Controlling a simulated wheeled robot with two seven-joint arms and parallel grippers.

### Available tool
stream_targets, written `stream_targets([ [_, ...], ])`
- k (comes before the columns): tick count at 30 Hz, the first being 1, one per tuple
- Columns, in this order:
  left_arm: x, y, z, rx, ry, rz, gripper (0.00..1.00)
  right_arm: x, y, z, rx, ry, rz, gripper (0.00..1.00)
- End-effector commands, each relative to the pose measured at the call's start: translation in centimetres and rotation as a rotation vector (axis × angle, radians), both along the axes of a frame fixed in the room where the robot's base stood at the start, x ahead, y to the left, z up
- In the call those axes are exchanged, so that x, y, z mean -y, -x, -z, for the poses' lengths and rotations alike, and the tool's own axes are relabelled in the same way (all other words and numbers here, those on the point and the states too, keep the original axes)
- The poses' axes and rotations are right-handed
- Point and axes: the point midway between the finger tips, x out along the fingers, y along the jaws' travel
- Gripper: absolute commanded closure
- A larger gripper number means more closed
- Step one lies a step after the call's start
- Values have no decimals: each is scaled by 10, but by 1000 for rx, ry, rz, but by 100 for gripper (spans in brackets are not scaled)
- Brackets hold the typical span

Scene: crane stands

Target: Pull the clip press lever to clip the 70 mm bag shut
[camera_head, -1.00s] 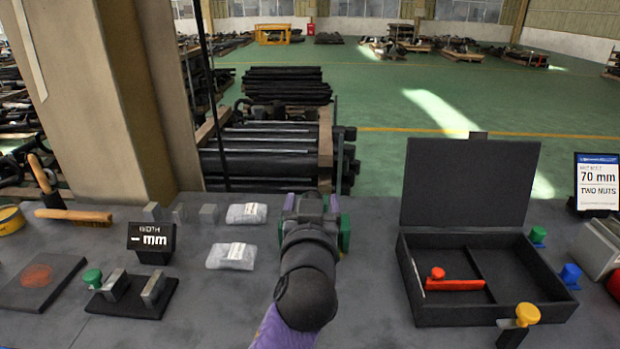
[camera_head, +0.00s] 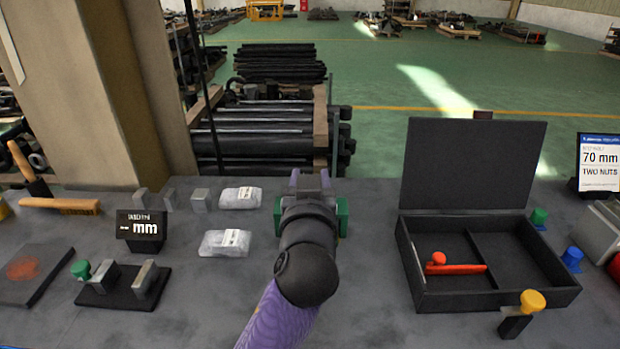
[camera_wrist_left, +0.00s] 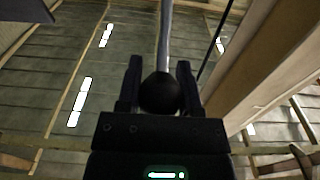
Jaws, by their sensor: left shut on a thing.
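Green parts (camera_head: 341,217), probably of the clip press, show on both sides of my wrist; the rest of the press is hidden. Two clear bags with white labels, one farther back (camera_head: 240,197) and one nearer (camera_head: 225,243), lie flat left of it. I cannot tell which is the 70 mm bag. My right gripper is not in view.
An open black case (camera_head: 420,290) with a red tool (camera_head: 453,269) inside stands to the right. A sign (camera_head: 599,164) reads 70 mm, two nuts. A small mm display (camera_head: 145,230) and a block fixture (camera_head: 122,284) stand left. Bare table lies between arm and case.

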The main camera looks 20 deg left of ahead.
Motion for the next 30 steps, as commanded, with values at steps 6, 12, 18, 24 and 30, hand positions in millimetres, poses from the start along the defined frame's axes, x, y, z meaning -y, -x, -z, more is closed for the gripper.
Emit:
stream_targets([
  [6, 0, 0, 0, 0, 0, 0, 100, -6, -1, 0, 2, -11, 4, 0],
  [12, 0, 0, 0, 0, 0, 0, 100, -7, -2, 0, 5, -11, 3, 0],
  [18, 0, 0, 0, 0, 0, 0, 100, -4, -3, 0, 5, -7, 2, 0],
  [24, 0, 0, 0, 0, 0, 1, 100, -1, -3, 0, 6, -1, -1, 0],
  [30, 0, 0, 0, 0, 0, 0, 100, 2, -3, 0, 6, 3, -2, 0],
])
